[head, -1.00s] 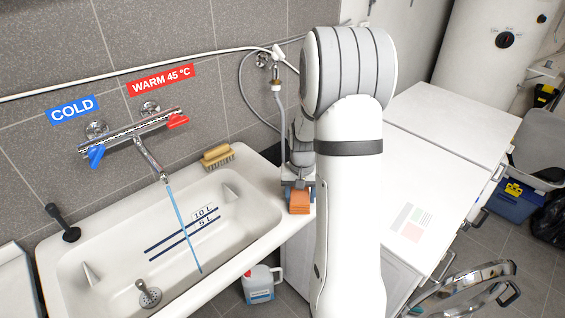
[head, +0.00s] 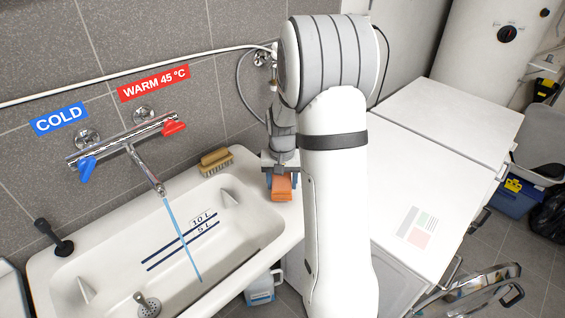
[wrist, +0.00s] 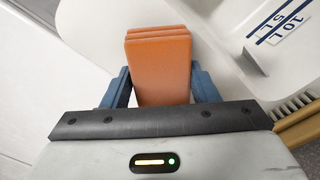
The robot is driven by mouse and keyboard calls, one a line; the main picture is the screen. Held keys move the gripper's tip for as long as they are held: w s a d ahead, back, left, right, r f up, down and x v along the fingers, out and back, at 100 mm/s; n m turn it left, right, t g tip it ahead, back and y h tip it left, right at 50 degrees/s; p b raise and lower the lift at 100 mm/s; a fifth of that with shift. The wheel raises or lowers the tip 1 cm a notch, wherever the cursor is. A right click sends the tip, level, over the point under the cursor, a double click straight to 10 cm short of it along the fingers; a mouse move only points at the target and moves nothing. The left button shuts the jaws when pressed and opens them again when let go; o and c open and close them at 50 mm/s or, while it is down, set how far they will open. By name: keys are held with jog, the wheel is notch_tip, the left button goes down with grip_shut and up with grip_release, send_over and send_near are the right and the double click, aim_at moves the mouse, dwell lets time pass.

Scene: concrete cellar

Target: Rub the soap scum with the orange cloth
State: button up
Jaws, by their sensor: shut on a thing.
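My gripper (head: 281,181) is shut on the folded orange cloth (head: 282,188), over the right rim of the white sink (head: 262,180). In the wrist view the cloth (wrist: 159,62) is a stack of flat layers between the two blue fingers. Its far end lies over the pale rim; I cannot tell whether it touches. I cannot make out any soap scum on the visible white surfaces; the arm and cloth hide part of the rim.
A blue stream runs from the tap (head: 150,172) into the sink. A wooden brush (head: 216,161) lies on the back rim, left of my gripper. A black-handled plug (head: 54,238) is at the left rim. White appliances (head: 420,185) stand to the right. A jug (head: 262,288) stands below.

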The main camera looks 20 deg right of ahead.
jog(key=shift+s+r, duration=0.15)
jog(key=shift+r, duration=0.55)
jog(key=shift+w+d+r+p, duration=0.1)
jog(key=shift+w+r+p, duration=0.15)
jog(key=shift+r+p, duration=0.4)
jog(key=shift+s+r+p, duration=0.1)
jog(key=shift+r+p, duration=0.8)
jog(key=shift+r, duration=0.55)
